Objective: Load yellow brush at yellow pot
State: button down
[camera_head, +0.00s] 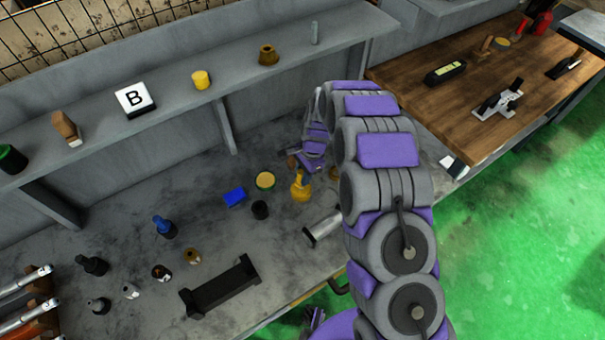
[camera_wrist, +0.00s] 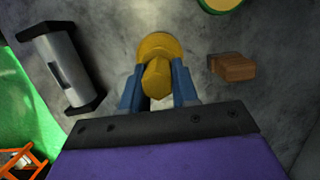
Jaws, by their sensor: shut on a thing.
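My gripper (camera_wrist: 157,98) is shut on a yellow piece with a faceted body and wide round end (camera_wrist: 158,45), which I take as the yellow brush. It also shows in the head view (camera_head: 300,188), upright at the bench; whether it touches the surface is unclear. A round tin with a yellow top and green rim (camera_head: 265,180) stands just left of it, perhaps the yellow pot. Its edge shows at the top of the wrist view (camera_wrist: 219,4). A plain yellow cylinder (camera_head: 201,79) stands on the shelf. My fingers are hard to make out in the head view.
A brown block (camera_wrist: 232,67) lies close right of my gripper in the wrist view. A grey roller with black ends (camera_wrist: 65,68) lies left. The shelf (camera_head: 110,140) runs behind the bench.

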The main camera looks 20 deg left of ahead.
jog(key=shift+s+a+p+v, duration=0.2)
jog(key=shift+p+v, duration=0.35)
jog(key=shift+v, duration=0.6)
jog(key=shift+s+a+p+v, duration=0.15)
jog(key=shift+p+v, duration=0.35)
jog(key=shift+v, duration=0.65)
jog(key=shift+s+a+p+v, duration=0.2)
jog(key=shift+p+v, duration=0.35)
jog(key=shift+v, duration=0.55)
jog(key=shift+r, duration=0.2)
